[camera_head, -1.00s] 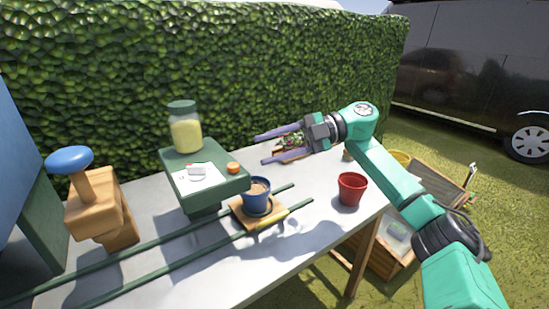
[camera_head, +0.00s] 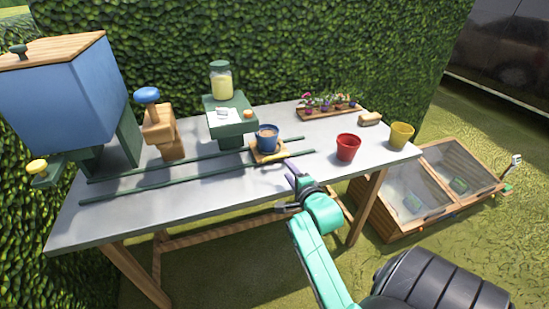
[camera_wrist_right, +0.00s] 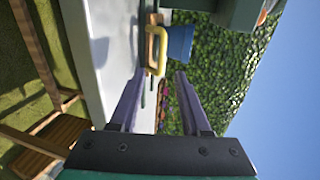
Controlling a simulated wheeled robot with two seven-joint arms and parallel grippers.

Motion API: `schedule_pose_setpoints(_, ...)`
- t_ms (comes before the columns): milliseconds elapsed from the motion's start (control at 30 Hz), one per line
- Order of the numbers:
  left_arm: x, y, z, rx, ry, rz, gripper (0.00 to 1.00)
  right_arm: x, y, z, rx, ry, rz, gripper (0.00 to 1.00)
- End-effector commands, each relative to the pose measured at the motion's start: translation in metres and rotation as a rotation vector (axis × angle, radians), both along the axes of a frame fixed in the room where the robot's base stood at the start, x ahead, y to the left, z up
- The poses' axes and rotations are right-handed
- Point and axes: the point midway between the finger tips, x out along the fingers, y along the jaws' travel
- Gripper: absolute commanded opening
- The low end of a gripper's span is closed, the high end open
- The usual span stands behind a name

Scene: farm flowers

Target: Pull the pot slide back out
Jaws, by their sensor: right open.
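The pot slide (camera_head: 258,155) is a small wooden board on two green rails, near their right end. It carries a blue pot (camera_head: 268,133) filled with brown soil. A yellow handle (camera_wrist_right: 155,50) shows beside the blue pot (camera_wrist_right: 180,42) in the right wrist view. My right gripper (camera_head: 289,171) is at the front edge of the table, just in front of and right of the slide. In the wrist view its two purple fingers (camera_wrist_right: 159,75) are apart, with the handle ahead, slightly beyond the tips. The gripper is open and empty. My left gripper is not in view.
A green stand (camera_head: 231,126) with a jar is behind the slide. A red pot (camera_head: 347,148) and a yellow pot (camera_head: 401,135) stand to the right. A wooden post with a blue knob (camera_head: 147,95) and a blue hopper (camera_head: 75,95) are on the left.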

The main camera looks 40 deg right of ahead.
Motion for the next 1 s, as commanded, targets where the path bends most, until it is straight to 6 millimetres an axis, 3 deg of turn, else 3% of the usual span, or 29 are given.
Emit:
schedule_pose_setpoints(200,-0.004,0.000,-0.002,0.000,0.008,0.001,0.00,0.057,-0.019,-0.012,-0.004,0.000,0.002,0.47)
schedule_pose_setpoints(400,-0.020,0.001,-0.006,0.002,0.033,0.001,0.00,0.093,-0.031,-0.020,-0.005,-0.001,0.002,0.47)
schedule_pose_setpoints(733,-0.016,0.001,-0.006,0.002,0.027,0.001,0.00,0.101,-0.034,-0.022,-0.006,0.001,0.002,0.47)
schedule_pose_setpoints(767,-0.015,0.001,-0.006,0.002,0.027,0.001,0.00,0.101,-0.034,-0.022,-0.006,0.001,0.002,0.43)
schedule_pose_setpoints(867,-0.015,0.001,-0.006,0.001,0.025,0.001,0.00,0.101,-0.034,-0.022,-0.006,0.001,0.002,0.05)
schedule_pose_setpoints(900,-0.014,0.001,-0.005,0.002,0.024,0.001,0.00,0.101,-0.034,-0.022,-0.006,0.001,0.002,0.00)
schedule_pose_setpoints(1000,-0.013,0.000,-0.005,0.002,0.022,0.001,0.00,0.101,-0.034,-0.022,-0.006,0.001,0.002,0.00)
